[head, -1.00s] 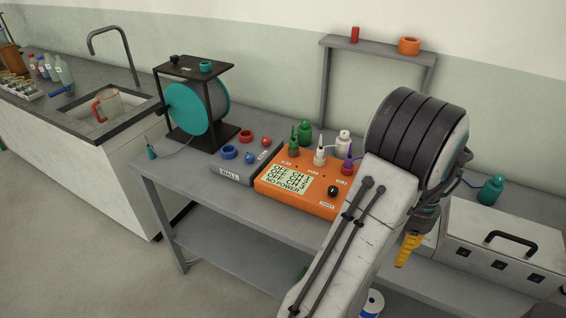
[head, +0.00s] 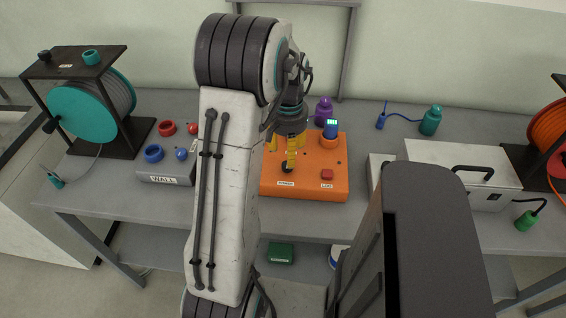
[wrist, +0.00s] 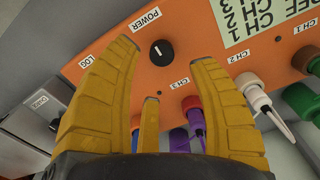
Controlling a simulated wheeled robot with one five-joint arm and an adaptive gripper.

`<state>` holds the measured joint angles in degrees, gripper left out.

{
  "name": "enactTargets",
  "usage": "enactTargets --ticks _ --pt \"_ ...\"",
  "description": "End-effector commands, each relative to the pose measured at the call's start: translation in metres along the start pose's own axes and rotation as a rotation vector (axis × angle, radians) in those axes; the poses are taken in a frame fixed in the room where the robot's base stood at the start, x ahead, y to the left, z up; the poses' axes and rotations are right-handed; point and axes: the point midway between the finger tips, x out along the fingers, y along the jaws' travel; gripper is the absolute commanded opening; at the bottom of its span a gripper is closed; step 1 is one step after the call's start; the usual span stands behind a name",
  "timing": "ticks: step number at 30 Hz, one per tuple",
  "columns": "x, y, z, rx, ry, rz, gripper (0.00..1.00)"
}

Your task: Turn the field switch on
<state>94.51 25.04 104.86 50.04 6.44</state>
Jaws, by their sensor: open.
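I can make out no label reading "field" on any switch. The orange box (head: 304,190) stands on the bench and carries a black round knob (head: 287,167) marked POWER. The knob also shows in the wrist view (wrist: 162,50), with a white line on it. My gripper (head: 290,157) is open and empty over the orange box, its yellow fingers close to the knob. In the wrist view the fingers (wrist: 165,75) stand spread below and beside the knob; contact cannot be told. A red button (head: 327,174) marked LOG sits right of the knob. My arm hides the box's left part.
A grey WALL box (head: 165,180) with red and blue knobs is at left, beside a teal cable reel (head: 82,112). A pale box with a black handle (head: 460,152) stands right.

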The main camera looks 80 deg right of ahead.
Motion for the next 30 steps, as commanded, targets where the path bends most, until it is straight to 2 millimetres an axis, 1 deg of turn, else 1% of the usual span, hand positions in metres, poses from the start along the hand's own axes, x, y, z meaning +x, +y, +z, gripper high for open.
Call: enactTargets --ticks 1,9,15,19,27,28,30 --pt "0.008 0.000 0.001 0.000 -0.006 0.001 0.55" --pt "0.041 0.000 0.001 0.000 -0.004 0.000 0.55" --pt "0.056 0.000 0.001 0.000 -0.004 0.000 0.55" --pt "0.060 0.000 0.001 0.000 -0.001 0.000 0.55" --pt "0.061 0.000 0.001 -0.001 -0.001 0.000 0.55" --pt "0.061 0.000 0.001 -0.001 -0.001 0.000 0.57" --pt "0.061 0.000 0.001 -0.001 -0.001 0.000 0.51"
